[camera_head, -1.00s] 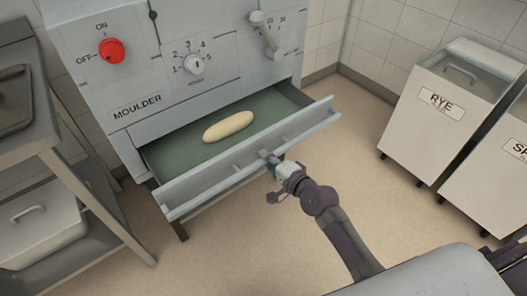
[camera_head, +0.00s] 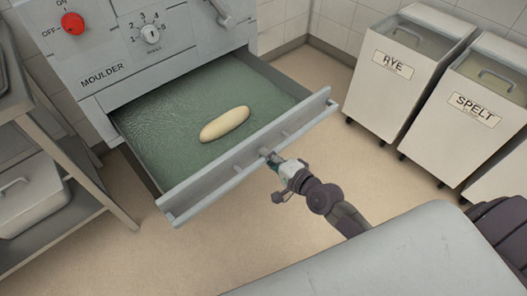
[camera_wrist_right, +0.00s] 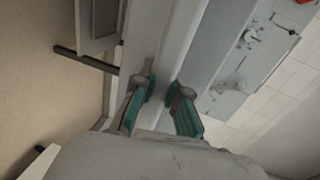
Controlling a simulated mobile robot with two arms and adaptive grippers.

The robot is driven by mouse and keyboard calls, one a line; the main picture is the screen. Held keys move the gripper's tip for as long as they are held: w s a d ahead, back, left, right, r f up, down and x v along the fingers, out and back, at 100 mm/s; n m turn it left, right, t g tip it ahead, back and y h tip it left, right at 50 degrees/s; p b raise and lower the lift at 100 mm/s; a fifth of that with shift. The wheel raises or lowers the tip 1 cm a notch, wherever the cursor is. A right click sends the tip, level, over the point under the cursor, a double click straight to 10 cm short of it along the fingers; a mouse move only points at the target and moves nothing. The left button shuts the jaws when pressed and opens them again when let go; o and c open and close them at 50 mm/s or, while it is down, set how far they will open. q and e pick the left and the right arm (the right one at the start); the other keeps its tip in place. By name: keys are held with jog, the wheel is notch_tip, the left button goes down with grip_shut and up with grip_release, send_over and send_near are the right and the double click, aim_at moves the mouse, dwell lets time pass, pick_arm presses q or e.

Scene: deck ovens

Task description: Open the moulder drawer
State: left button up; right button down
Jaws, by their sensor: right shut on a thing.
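The moulder (camera_head: 130,55) is a grey machine with a red knob and a dial. Its drawer (camera_head: 165,104) is pulled well out, showing a green inside with a pale oblong dough piece (camera_head: 225,124) lying on it. The drawer front carries a long bar handle (camera_head: 235,168). My right gripper (camera_head: 272,160) is shut on the handle near its middle. In the right wrist view the teal fingertips (camera_wrist_right: 159,90) sit on either side of the bar. My left gripper is not in view.
A metal rack (camera_head: 75,165) with a lidded container (camera_head: 30,199) stands at the left. Bins marked RYE (camera_head: 385,90) and SPELT (camera_head: 465,130) stand at the right. A grey rounded surface (camera_head: 400,260) fills the lower right.

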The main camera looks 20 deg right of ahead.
jog(key=shift+s+d, duration=0.1)
jog(key=shift+s, duration=0.15)
jog(key=c, duration=1.2)
grip_release()
jog(key=v, duration=1.2)
